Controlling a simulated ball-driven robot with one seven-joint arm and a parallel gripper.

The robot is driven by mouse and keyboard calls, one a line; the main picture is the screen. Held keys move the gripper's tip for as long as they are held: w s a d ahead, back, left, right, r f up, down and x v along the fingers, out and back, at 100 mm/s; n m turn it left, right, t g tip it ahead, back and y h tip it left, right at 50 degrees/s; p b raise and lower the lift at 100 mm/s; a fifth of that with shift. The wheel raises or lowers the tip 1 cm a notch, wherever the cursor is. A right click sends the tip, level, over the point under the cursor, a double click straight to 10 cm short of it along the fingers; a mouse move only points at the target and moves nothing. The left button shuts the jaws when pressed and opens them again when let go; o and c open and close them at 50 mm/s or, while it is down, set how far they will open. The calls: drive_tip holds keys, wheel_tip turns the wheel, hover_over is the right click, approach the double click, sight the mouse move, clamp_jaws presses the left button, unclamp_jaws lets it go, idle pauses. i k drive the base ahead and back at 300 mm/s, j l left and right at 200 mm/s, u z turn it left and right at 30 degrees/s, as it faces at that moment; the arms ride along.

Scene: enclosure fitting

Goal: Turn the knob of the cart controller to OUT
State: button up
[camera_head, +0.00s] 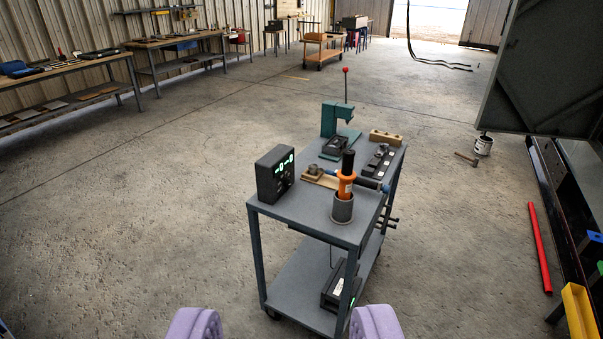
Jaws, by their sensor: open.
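The cart (313,222) is a grey two-shelf trolley standing ahead of me, right of the middle of the view. The cart controller (269,181) is a black box with green lit marks on its face, at the left corner of the top shelf. Its face is seen at a slant, and I cannot make out the knob or its setting. My gripper (285,326) shows as two lilac fingers at the bottom edge, wide apart, open and empty. It is in front of the cart and apart from it.
An orange-handled tool (346,186) stands in a grey cup (342,209) right of the controller. A teal press (339,119) stands at the back. A red bar (539,249) and a hammer (466,158) lie on the floor at right. The floor left of the cart is clear.

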sight(288, 183)
drive_tip(key=i+l, duration=0.3)
drive_tip(key=l, duration=0.15)
drive_tip(key=i+l, duration=0.55)
drive_tip(key=l, duration=0.3)
drive_tip(key=i+u, duration=0.15)
drive_tip(key=i, duration=1)
drive_tip(key=i+j, duration=0.3)
drive_tip(key=j, duration=0.15)
drive_tip(key=i+j, duration=0.35)
